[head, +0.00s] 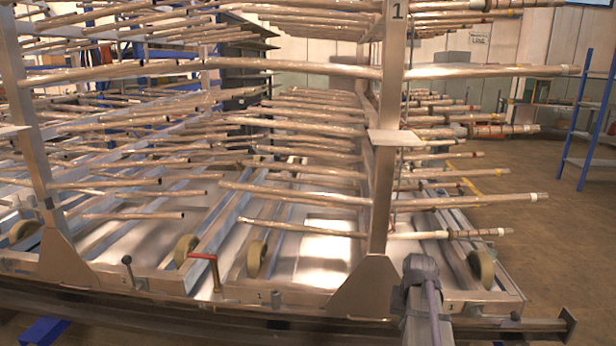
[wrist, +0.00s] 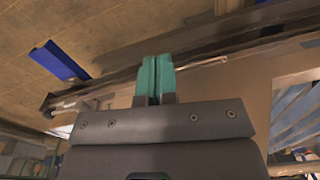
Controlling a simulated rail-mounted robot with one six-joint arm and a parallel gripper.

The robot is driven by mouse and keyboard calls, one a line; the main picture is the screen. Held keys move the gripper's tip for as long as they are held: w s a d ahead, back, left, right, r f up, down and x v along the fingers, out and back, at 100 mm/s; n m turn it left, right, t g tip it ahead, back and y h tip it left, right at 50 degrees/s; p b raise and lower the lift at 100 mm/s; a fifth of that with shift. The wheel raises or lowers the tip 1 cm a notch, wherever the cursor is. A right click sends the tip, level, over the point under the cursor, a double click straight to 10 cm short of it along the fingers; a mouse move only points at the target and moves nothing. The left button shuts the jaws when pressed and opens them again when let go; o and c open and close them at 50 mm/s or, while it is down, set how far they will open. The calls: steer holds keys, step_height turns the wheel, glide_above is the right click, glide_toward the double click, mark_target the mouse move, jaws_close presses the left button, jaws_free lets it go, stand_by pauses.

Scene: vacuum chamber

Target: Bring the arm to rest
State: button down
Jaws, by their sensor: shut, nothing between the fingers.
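In the wrist view my gripper (wrist: 157,62) points away from the camera, its two teal fingers pressed together with nothing between them. The fingers stand up from a dark grey mount with several screws. Beyond the fingertips is a dark beam (wrist: 205,48), and I cannot tell how far away it is. In the head view a grey part of what appears to be my arm shows at the bottom, in front of the rack's right post. The gripper itself cannot be made out in the head view.
A large metal rack (head: 382,150) with many protruding tubes fills most of the head view. A dark rail (head: 250,325) runs along its front. A red-handled lever (head: 215,268) stands at the rack's base. A blue shelf frame (head: 583,120) stands right; the floor (head: 560,240) there is clear.

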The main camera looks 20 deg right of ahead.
steer(key=s+a+r+n+p, duration=0.15)
steer(key=a+n, duration=0.25)
steer(key=a, duration=1.2)
steer(key=s+a+n, duration=0.2)
steer(key=a+n, duration=0.1)
steer(key=a, duration=1.3)
step_height(320, 180, up, 16)
steer(key=d+p, duration=0.1)
steer(key=p, duration=1.4)
steer(key=shift+w+f+h+p, duration=0.15)
steer(key=shift+f+h+p, duration=0.05)
steer(key=shift+h+p, duration=0.1)
